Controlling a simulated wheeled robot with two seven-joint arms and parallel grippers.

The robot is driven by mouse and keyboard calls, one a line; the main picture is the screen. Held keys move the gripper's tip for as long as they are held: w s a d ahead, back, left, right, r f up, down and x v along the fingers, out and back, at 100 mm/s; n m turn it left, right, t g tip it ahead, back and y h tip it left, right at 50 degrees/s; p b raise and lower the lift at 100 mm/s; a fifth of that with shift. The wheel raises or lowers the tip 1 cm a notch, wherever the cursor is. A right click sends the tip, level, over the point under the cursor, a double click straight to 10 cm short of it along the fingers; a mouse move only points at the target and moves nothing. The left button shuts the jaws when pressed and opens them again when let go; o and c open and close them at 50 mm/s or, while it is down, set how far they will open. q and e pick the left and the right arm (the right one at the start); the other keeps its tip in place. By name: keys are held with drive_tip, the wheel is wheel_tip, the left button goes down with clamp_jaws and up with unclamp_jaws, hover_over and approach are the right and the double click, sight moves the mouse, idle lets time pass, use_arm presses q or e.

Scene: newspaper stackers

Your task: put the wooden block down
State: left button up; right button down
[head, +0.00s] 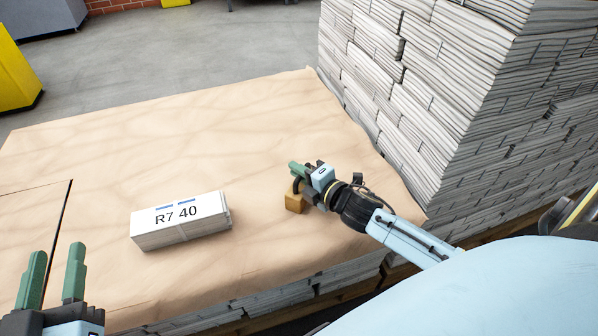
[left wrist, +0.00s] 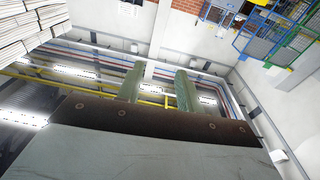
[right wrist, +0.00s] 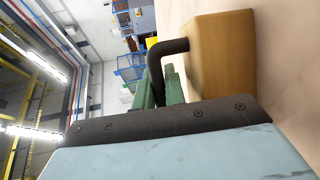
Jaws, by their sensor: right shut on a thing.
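The wooden block (head: 294,202) is a small tan block with a dark bent handle (right wrist: 167,50). It is at the right part of the paper-covered surface in the head view, and it fills the upper right of the right wrist view (right wrist: 222,55). My right gripper (head: 298,172) is shut on the block's handle, with the block beside its green fingers. The block's underside is hidden, so I cannot tell whether it touches the paper. My left gripper (head: 52,275) is open and empty at the lower left; its two green fingers stand apart in the left wrist view (left wrist: 158,88).
Brown paper (head: 190,125) covers the flat top of a stack. A white bundle labelled R7 40 (head: 180,222) lies left of the block. A tall stack of newspapers (head: 430,80) rises at the right. Bare paper lies between bundle and block and behind them.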

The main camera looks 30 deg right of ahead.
drive_tip(key=c, duration=1.9)
unclamp_jaws()
drive_tip(key=shift+f, duration=0.15)
drive_tip(key=o, duration=0.4)
drive_tip(key=shift+o, duration=0.2)
